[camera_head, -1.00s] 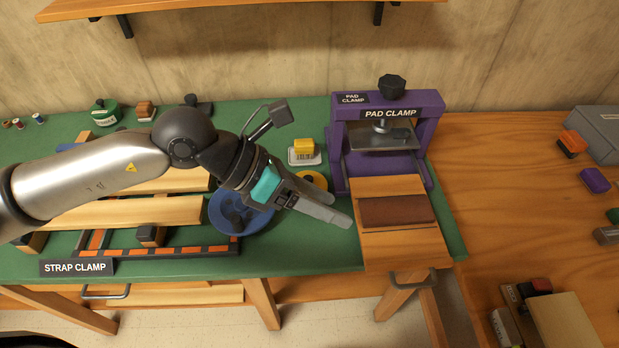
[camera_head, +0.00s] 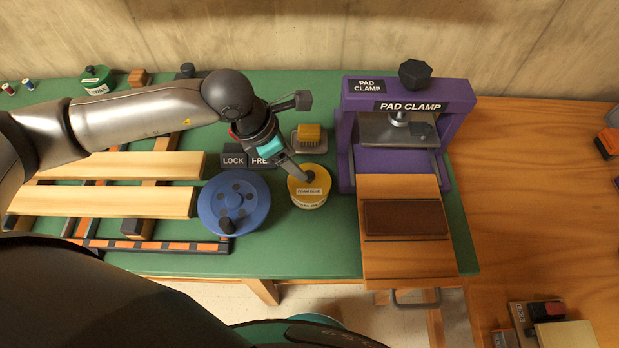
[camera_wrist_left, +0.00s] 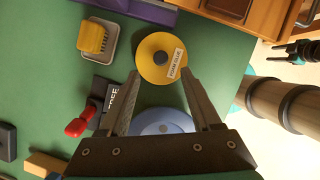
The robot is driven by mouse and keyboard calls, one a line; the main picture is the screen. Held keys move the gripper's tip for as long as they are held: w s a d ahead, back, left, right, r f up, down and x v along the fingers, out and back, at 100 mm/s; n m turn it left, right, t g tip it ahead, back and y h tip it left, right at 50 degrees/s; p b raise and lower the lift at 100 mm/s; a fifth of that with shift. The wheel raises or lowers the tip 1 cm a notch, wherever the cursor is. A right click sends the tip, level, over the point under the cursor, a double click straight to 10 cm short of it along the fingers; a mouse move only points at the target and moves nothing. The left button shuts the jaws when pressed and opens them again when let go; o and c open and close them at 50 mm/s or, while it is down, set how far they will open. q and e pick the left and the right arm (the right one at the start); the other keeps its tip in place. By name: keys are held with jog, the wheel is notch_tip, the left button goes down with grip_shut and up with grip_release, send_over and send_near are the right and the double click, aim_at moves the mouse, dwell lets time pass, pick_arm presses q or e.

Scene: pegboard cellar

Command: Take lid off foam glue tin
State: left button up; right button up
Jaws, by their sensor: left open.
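The foam glue tin (camera_head: 309,200) is a round yellow tin with a white label, upright on the green bench top. Its yellow lid (camera_wrist_left: 150,67) has a small dark knob (camera_wrist_left: 160,57) in the middle. My left gripper (camera_head: 302,176) reaches down over the tin from the back left. In the left wrist view its fingers (camera_wrist_left: 161,74) are open and apart, on the near side of the lid with nothing between them. Whether a fingertip touches the lid cannot be told. A dark jawed part at the right edge of the wrist view looks like my right gripper (camera_wrist_left: 295,52).
A blue round tin (camera_head: 233,205) stands left of the glue tin. Behind are a yellow block on a dish (camera_head: 309,138) and LOCK/FREE signs (camera_head: 234,160). The purple pad clamp (camera_head: 460,140) stands close on the right. Green bench in front of the tin is clear.

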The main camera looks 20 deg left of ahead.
aim_at(309, 175)
pick_arm(q)
jog(key=shift+x, duration=3.3)
jog(key=shift+d, duration=0.2)
grip_shut()
jog(key=shift+r, duration=0.1)
